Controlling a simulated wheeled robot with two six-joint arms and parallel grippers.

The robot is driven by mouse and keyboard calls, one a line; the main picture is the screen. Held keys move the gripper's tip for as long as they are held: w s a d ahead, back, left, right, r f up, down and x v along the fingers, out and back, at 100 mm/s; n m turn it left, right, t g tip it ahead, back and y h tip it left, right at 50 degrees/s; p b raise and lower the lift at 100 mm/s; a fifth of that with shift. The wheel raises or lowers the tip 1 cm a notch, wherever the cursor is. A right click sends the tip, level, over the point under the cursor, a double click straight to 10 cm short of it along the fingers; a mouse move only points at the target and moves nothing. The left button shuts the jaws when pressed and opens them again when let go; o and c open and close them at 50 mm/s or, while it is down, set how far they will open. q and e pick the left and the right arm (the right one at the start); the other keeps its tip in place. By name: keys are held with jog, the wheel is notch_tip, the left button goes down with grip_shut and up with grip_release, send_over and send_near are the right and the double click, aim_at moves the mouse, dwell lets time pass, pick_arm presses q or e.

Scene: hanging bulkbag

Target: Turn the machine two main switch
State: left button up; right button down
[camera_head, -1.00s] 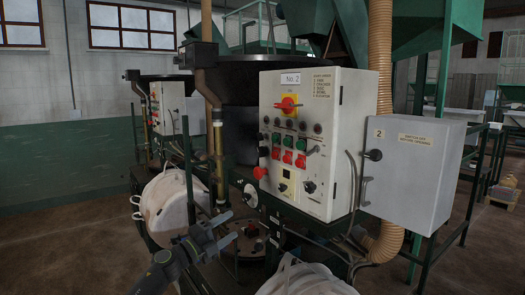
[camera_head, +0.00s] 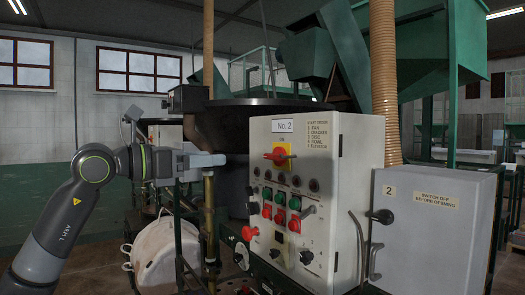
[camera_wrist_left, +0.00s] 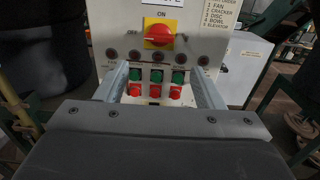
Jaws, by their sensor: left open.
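The machine two main switch (camera_head: 280,155) is a red rotary knob on a yellow plate, on the pale control box (camera_head: 330,180) labelled "No. 2". In the left wrist view the knob (camera_wrist_left: 159,36) lies roughly level, with "ON" printed above the plate. My left gripper (camera_head: 222,160) is left of the box at about the switch's height, pointing toward it. In the left wrist view my gripper (camera_wrist_left: 158,82) has its two fingers spread apart and empty, with the knob beyond the tips. No contact shows. My right gripper is not in view.
Below the switch are dark indicator lamps, green and red push buttons (camera_head: 280,198) and a red mushroom button (camera_head: 250,232). A grey cabinet (camera_head: 430,230) marked "2" stands at right. A white bag (camera_head: 160,252) hangs at left, near a vertical pipe (camera_head: 209,215).

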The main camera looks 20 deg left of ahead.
aim_at(269, 155)
pick_arm(q)
jog(key=p+x, duration=0.6)
jog(key=x, duration=0.7)
jog(key=shift+w+r, duration=0.1)
jog(key=shift+x, duration=0.8)
jog(key=shift+d, duration=0.1)
jog(key=c, duration=0.7)
